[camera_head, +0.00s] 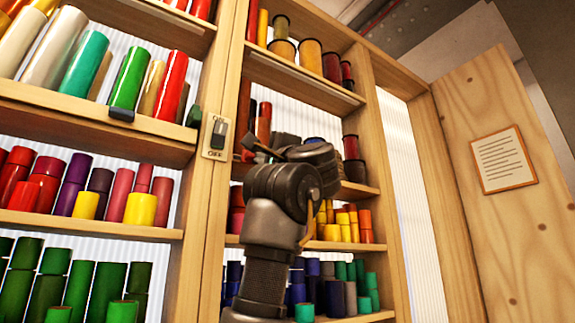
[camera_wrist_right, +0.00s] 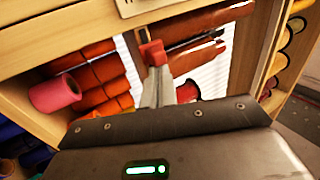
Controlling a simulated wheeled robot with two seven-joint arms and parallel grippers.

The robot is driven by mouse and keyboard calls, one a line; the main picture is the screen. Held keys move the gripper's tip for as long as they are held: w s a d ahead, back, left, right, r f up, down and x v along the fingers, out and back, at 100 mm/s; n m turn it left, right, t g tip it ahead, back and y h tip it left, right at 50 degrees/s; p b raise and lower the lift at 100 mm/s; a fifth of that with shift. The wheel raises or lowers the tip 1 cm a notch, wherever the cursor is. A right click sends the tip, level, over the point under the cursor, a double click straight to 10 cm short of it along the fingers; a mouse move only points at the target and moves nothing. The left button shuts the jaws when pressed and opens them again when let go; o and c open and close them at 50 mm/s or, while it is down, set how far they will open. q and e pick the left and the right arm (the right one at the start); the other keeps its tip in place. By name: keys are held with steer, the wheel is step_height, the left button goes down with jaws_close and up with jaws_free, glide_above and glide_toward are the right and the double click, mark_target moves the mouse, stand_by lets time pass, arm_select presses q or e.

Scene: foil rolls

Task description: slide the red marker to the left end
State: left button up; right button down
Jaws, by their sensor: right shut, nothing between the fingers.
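A small red block (camera_wrist_right: 152,53), which looks like the red marker, sits at the tips of my right gripper (camera_wrist_right: 157,80) in the right wrist view. The grey fingers are shut, with nothing between them. The block is at or just beyond the tips; I cannot tell whether they touch it. In the head view my right gripper (camera_head: 256,146) reaches in front of the right cabinet's middle shelves, its tips toward the wooden post at left. My own arm hides much of the shelf there, and I cannot make out the red marker in that view. My left gripper is not in view.
The post (camera_head: 226,90) carries a switch plate marked OFF (camera_head: 217,138). Shelves of coloured rolls stand on both sides, with orange rolls (camera_wrist_right: 95,72) and a pink roll (camera_wrist_right: 55,93) near the right gripper. A wooden panel with a notice (camera_head: 503,158) stands at right.

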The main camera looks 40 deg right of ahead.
steer(key=shift+a, duration=0.15)
steer(key=shift+a, duration=0.4)
steer(key=shift+d, duration=0.15)
stand_by(0.5)
steer(key=shift+s+b, duration=0.1)
steer(key=shift+b, duration=0.2)
steer(key=shift+s+b, duration=1.8)
steer(key=shift+s, duration=0.4)
